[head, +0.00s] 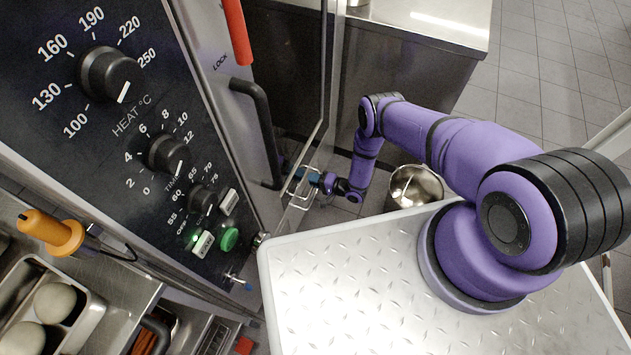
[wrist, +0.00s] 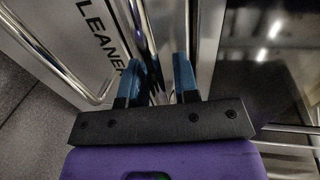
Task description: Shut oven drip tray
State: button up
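The oven front (head: 215,70) stands at the left of the head view, with dials and a black handle. A narrow metal edge (wrist: 145,40), possibly part of the drip tray, runs along the oven's lower front in the wrist view. I cannot clearly tell the tray apart from the oven there. My gripper (head: 306,178) is low by the oven front, beside a bright metal frame (head: 297,196). In the wrist view its two blue fingers (wrist: 158,78) are spread apart, with shiny metal edges visible between and beyond them. Whether they touch the metal is unclear.
A metal pot (head: 416,187) is on the floor near my arm. A steel counter (head: 430,20) stands behind. Tiled floor (head: 550,90) is open at the upper right.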

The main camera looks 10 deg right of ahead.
jog(key=shift+o, duration=0.6)
jog(key=shift+s, duration=0.1)
jog(key=v, duration=1)
jog(key=shift+d, duration=0.35)
jog(key=shift+s, duration=0.1)
